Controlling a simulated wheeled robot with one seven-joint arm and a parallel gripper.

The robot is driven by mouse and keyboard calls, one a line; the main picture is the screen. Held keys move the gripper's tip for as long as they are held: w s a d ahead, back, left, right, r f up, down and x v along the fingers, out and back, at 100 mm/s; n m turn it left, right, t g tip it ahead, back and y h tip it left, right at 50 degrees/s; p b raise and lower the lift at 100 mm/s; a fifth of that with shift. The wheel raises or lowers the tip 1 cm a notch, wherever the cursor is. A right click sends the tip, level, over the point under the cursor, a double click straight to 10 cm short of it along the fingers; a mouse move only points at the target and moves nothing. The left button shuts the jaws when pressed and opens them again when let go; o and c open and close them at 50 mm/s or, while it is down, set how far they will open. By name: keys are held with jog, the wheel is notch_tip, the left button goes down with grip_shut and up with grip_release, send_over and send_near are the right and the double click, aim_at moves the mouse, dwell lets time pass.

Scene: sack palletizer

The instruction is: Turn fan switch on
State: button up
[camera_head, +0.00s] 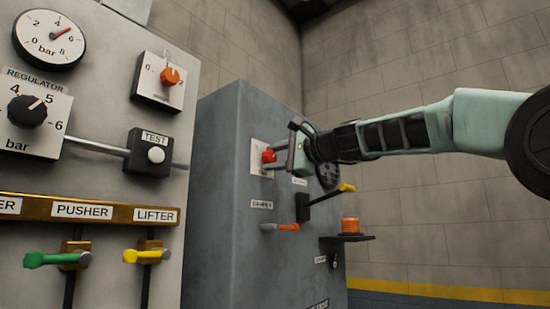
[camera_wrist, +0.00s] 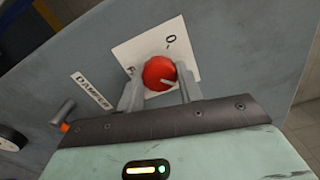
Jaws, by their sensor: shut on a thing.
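The fan switch is a red rotary knob (camera_head: 269,156) on a white plate (camera_head: 257,160) on the front of the grey cabinet (camera_head: 225,200). In the wrist view the knob (camera_wrist: 158,73) has a pale pointer line toward its lower right, and a "0" shows on the plate (camera_wrist: 128,52). Other plate lettering is partly hidden by a finger. My gripper (camera_head: 277,157) reaches in from the right. Its two fingers (camera_wrist: 160,88) stand either side of the knob and are shut on it.
Below the knob are an orange-handled damper lever (camera_head: 286,227), a yellow-handled lever (camera_head: 346,188) and an orange beacon (camera_head: 350,225) on a small shelf. A steel panel (camera_head: 105,110) with a gauge, knobs and valve handles stands at left. Open space lies right of the cabinet.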

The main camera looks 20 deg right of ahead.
jog(key=o, duration=1)
jog(key=shift+s+d+f+b, duration=0.15)
jog(key=shift+s+d+b, duration=0.2)
jog(key=shift+s+b, duration=0.05)
jog(key=b+v, duration=0.7)
jog(key=v, duration=0.9)
jog(key=shift+s, duration=0.2)
jog(key=shift+d, duration=0.1)
